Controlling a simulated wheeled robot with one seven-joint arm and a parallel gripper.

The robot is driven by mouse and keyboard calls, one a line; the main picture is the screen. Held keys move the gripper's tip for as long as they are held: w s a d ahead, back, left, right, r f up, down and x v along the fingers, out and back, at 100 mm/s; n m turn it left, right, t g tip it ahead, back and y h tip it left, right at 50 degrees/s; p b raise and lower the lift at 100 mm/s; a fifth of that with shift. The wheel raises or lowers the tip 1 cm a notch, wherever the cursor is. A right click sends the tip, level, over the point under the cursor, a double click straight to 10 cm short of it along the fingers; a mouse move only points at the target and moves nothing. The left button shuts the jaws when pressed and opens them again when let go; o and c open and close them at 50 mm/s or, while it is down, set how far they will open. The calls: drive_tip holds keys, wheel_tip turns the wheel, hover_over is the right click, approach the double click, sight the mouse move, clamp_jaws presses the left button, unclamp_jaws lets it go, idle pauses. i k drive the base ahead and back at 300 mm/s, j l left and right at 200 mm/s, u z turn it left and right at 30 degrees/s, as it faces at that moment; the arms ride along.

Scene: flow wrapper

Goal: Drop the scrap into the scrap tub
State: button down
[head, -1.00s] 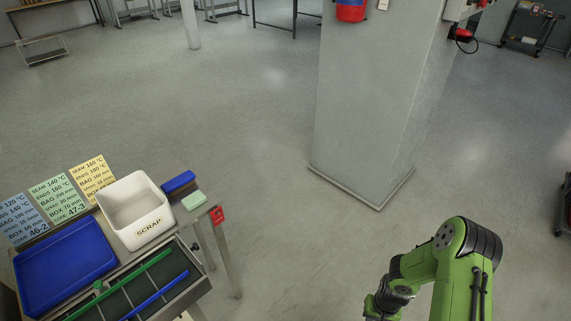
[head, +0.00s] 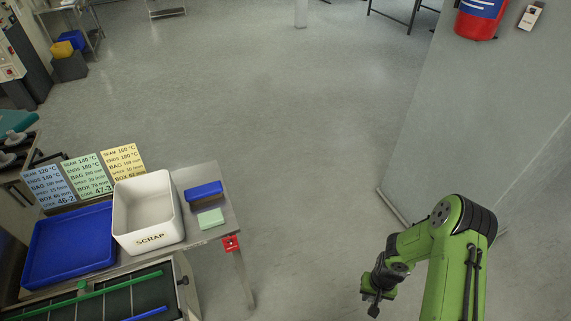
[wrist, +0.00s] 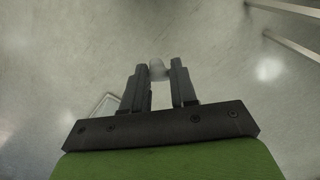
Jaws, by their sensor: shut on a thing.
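My gripper (wrist: 158,82) is shut on a small pale grey piece, the scrap (wrist: 157,68), which shows between the fingertips in the wrist view. Its exact shape is blurred. In the head view my gripper (head: 374,306) hangs over the floor at the lower right, well to the right of the table; the scrap cannot be made out there. The scrap tub (head: 150,240), a white open box marked SCRAP, stands on the steel table at the left. The inside that shows looks empty.
A blue tray (head: 110,262) lies left of the tub. Coloured cards (head: 84,176) stand behind. A red button (head: 231,243) is on the table's edge. A grey pillar (head: 475,130) stands at right.

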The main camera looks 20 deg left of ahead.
sight(159, 222)
drive_tip(key=i+u, duration=0.1)
drive_tip(key=u, duration=0.35)
drive_tip(key=i+u, duration=0.15)
drive_tip(key=u, duration=0.25)
drive_tip(key=l+u, duration=0.15)
drive_tip(key=u, duration=0.3)
drive_tip(key=i+l+u, duration=0.15)
drive_tip(key=u, duration=0.25)
drive_tip(key=l+u, duration=0.15)
drive_tip(key=u, duration=0.3)
drive_tip(key=i, duration=0.05)
